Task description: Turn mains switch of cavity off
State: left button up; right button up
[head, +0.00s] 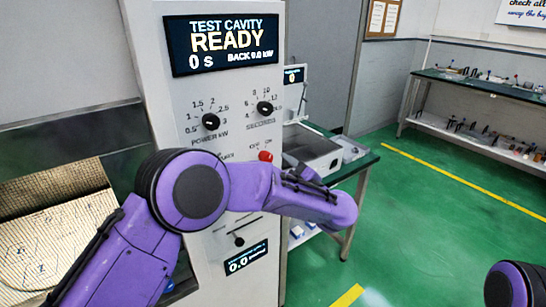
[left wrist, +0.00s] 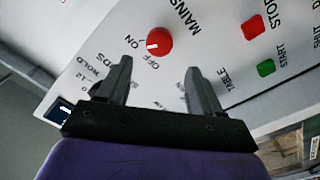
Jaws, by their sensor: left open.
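The mains switch is a round red knob (left wrist: 159,41) with a white mark, beside the MAINS, ON and OFF labels in the left wrist view. The mark appears to point nearer ON than OFF. In the head view the red knob (head: 265,156) shows on the front panel, just above my left arm. My left gripper (left wrist: 158,67) is open and empty. Its two fingers point toward the panel, with the knob beyond and between their tips, apart from them. My right gripper is not in view.
A red STOP button (left wrist: 253,27) and a green START button (left wrist: 266,68) sit right of the knob in the left wrist view. POWER (head: 211,121) and SECONDS (head: 264,108) knobs are higher on the panel. The display (head: 222,43) reads READY. A green-topped bench (head: 358,165) stands behind.

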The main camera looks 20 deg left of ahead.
aim_at(267, 159)
pick_arm(q)
jog(key=x, duration=0.2)
jog(key=p+x, duration=0.1)
jog(key=w+x, duration=0.1)
jog(key=x, duration=0.1)
jog(key=shift+w+d+f, duration=0.1)
jog(key=shift+w+f, duration=0.05)
jog(key=shift+f, duration=0.2)
jog(key=shift+a+r, duration=0.2)
jog(key=shift+a+f, duration=0.1)
